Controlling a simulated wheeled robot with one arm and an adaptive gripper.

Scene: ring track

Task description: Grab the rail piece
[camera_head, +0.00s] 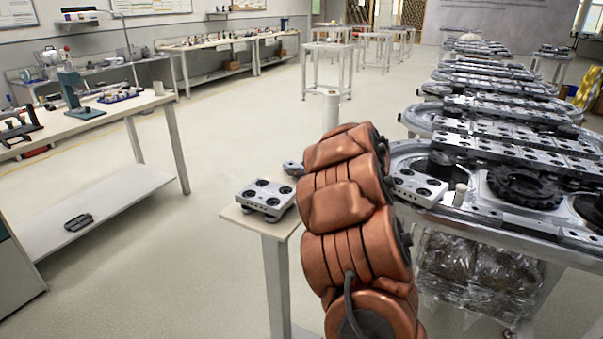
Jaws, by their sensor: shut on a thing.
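A light grey metal piece with several dark round holes (265,197), which looks like a rail piece, lies on a small white stand (238,216) left of my arm. A similar piece (420,188) shows just right of my arm, at the near left edge of the track table. My copper-coloured arm reaches forward through the middle of the picture and hides what is behind it. My gripper is hidden behind the arm, so its fingers and anything between them do not show. A small grey part (292,167) peeks out left of the arm; I cannot tell what it is.
The long ring track (480,205) with dark rails and round parts fills the right side. Wrapped goods (470,262) sit under it. A workbench (100,112) with tools stands at the left, its lower shelf holding a dark part (78,221). The floor between is clear.

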